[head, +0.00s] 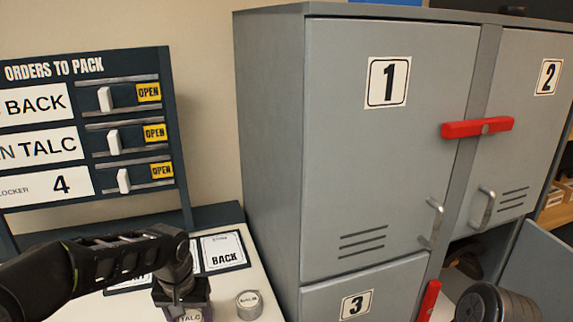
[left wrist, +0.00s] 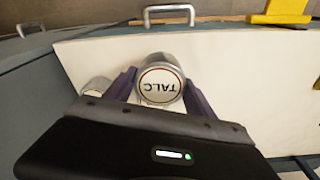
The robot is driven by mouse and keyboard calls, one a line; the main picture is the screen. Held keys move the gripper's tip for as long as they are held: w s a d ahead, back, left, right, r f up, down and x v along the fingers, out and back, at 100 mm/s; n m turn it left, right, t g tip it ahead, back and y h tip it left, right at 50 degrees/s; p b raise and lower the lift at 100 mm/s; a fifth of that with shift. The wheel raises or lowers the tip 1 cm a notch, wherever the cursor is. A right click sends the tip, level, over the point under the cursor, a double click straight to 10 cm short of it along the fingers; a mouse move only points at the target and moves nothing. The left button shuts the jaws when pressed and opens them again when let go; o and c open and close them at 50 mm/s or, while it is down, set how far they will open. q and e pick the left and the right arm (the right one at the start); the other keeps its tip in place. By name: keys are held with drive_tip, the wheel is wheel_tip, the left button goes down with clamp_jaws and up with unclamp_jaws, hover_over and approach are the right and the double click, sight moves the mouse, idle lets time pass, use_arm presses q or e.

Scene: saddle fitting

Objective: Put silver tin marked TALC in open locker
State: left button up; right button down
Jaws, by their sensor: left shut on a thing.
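The silver tin marked TALC (left wrist: 160,84) sits between the two purple fingers of my left gripper (head: 183,292) in the left wrist view, its lettering upside down there. My left gripper is shut on it. In the head view only the top of this tin (head: 190,318) shows at the bottom edge, over the white counter. The open locker (head: 465,242) is at the lower right, below locker 2, with its door (head: 540,262) swung out. A dark brown thing lies inside it, partly hidden.
A second silver tin (head: 249,304) stands right of my left gripper; its label is too small to read surely. A card marked BACK (head: 223,252) lies behind. Lockers 1 (head: 385,150), 2 (head: 525,120) and 3 (head: 350,285) are shut. An order board (head: 85,210) stands at left.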

use_arm(q)
drive_tip(key=shift+s+d+f+m, duration=0.1)
drive_tip(key=shift+d+f+m, duration=0.1)
drive_tip(key=shift+d, duration=0.35)
drive_tip(key=shift+d+f+m, duration=0.1)
drive_tip(key=shift+d+f, duration=0.1)
drive_tip(key=shift+d, duration=0.3)
idle(0.8)
